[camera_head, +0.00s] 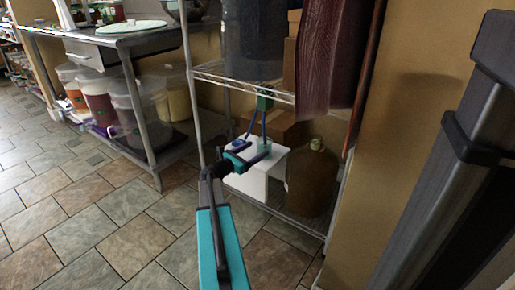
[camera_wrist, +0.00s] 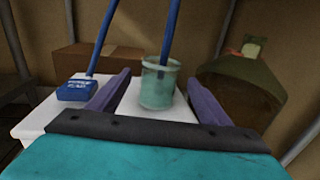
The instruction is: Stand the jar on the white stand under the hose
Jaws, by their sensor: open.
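The jar (camera_wrist: 160,90), clear glass with a teal tint, stands upright on the white stand (camera_wrist: 40,121) in the wrist view. In the head view the small jar (camera_head: 265,146) shows at the stand (camera_head: 250,185). A blue hose (camera_wrist: 171,30) comes down to the jar's mouth, its lower end seeming to be inside. My gripper (camera_wrist: 160,97) is open, its purple fingers on either side of the jar. I cannot tell whether either finger touches it. In the head view my gripper (camera_head: 255,156) reaches over the stand.
A second blue hose (camera_wrist: 104,36) runs to a blue labelled block (camera_wrist: 76,90) on the stand's left. A large brown jug (camera_wrist: 240,88) stands close on the right. A cardboard box (camera_wrist: 98,60) is behind. The wire shelf (camera_head: 240,80) is overhead; open tiled floor (camera_head: 120,215) lies left.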

